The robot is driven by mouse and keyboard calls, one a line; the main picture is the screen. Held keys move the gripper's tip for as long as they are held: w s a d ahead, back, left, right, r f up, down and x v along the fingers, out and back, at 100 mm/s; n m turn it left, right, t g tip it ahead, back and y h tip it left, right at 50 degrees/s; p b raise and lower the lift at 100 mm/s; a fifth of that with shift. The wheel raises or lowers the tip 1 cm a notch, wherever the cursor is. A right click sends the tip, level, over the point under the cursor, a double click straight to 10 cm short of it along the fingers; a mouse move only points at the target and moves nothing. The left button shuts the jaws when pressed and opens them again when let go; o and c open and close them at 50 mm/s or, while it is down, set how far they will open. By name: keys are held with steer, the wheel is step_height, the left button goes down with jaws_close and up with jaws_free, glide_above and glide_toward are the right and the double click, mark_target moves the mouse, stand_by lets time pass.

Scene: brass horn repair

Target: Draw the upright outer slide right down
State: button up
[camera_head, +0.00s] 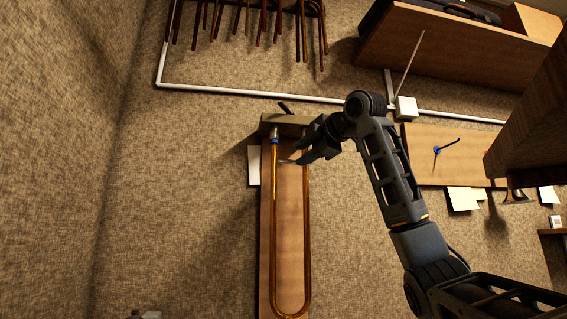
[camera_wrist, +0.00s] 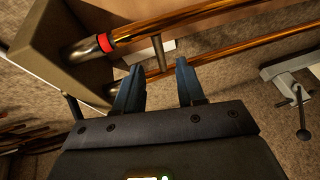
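The outer slide (camera_head: 307,240) is a long brass U of two parallel tubes, its bow at the bottom of the head view. Its upper ends meet a block (camera_head: 288,121) on a wooden board. A short cross brace (camera_wrist: 158,51) joins the tubes near that end. My gripper (camera_head: 302,153) is beside the right tube, close to the brace. In the wrist view its two blue-grey fingers (camera_wrist: 159,72) stand apart, with the nearer brass tube (camera_wrist: 240,54) and brace showing beyond the gap. It is open; whether it touches the slide I cannot tell.
The wooden board (camera_head: 268,262) runs behind the slide. A red ring (camera_wrist: 105,42) marks one tube end and a blue ring (camera_head: 274,141) shows in the head view. A white rail (camera_head: 250,93) crosses above. A bench board (camera_head: 450,160) lies to the right. Carpet left is clear.

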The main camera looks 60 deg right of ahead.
mark_target(292, 161)
steer(key=p+x, duration=0.2)
steer(key=x, duration=0.5)
jaws_close()
stand_by(0.3)
